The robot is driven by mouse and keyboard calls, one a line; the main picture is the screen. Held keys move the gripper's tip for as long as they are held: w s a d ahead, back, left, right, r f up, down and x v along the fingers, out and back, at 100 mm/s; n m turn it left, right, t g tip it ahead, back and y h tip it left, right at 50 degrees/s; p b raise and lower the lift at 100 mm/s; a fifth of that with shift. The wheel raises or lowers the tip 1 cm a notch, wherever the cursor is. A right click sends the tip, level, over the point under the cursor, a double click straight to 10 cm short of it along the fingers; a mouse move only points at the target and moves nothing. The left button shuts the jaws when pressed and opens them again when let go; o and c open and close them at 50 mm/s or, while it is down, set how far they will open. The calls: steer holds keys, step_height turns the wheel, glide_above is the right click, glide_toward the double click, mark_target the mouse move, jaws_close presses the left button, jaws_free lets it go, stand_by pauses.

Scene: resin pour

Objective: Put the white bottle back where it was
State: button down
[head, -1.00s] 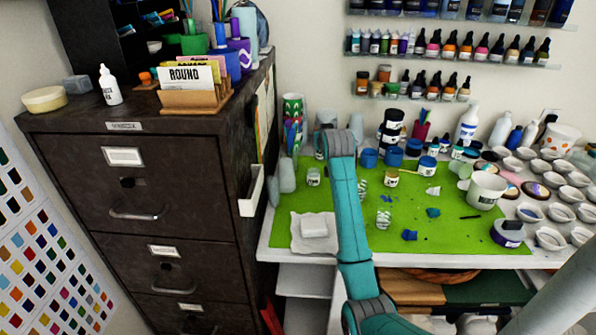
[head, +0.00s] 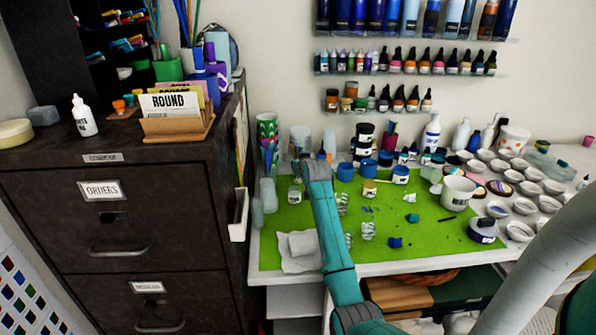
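A white bottle with dark lettering (head: 84,116) stands upright on top of the dark filing cabinet at the left. Other white bottles stand at the back of the work table: one with a blue label (head: 431,132) and a plain one (head: 461,134) to its right. I cannot tell which one the task means. My teal arm reaches over the green mat (head: 405,225) towards the back of the table. Its far end is beside the small jars, and my gripper is hidden behind it, so I cannot see its fingers or anything in them.
The filing cabinet (head: 105,205) also bears a card holder (head: 176,125) and a yellowish round tub (head: 14,132). Blue-lidded jars, a white cup (head: 458,192) and several small white bowls crowd the table. Shelves of dropper bottles hang above. The mat's front is fairly clear.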

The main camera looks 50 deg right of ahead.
steer(key=shift+f, duration=1.15)
steer(key=shift+f, duration=0.1)
steer(key=c, duration=1.1)
jaws_free()
steer(key=v, duration=1.2)
